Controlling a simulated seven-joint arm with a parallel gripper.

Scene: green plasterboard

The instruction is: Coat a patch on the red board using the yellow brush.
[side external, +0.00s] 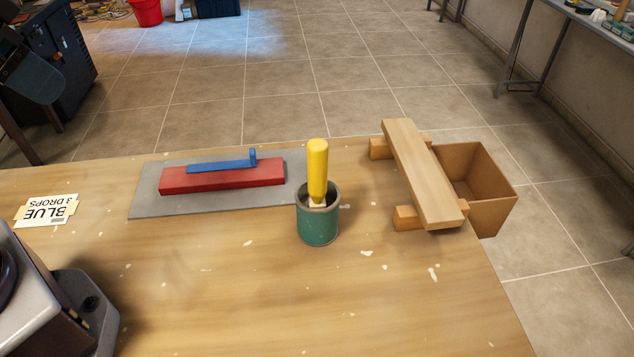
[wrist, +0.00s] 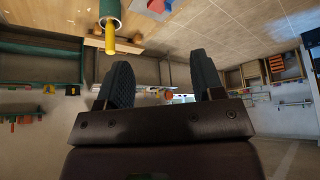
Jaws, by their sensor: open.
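The yellow brush (side external: 317,172) stands handle up in a green can (side external: 318,226) on the wooden table; its bristle end is hidden inside the can. The red board (side external: 222,177) lies on a grey sheet (side external: 145,200) to the left of the can. A blue strip with a raised end (side external: 222,162) lies along the red board. In the wrist view the brush (wrist: 110,38) and can (wrist: 109,10) show at the top left. My gripper is not in the side view.
A light wooden plank (side external: 422,172) rests on two blocks at the table's right, beside an open brown box (side external: 480,180) at the edge. A card reading "BLUE 3 DROPS" (side external: 46,210) lies at the left.

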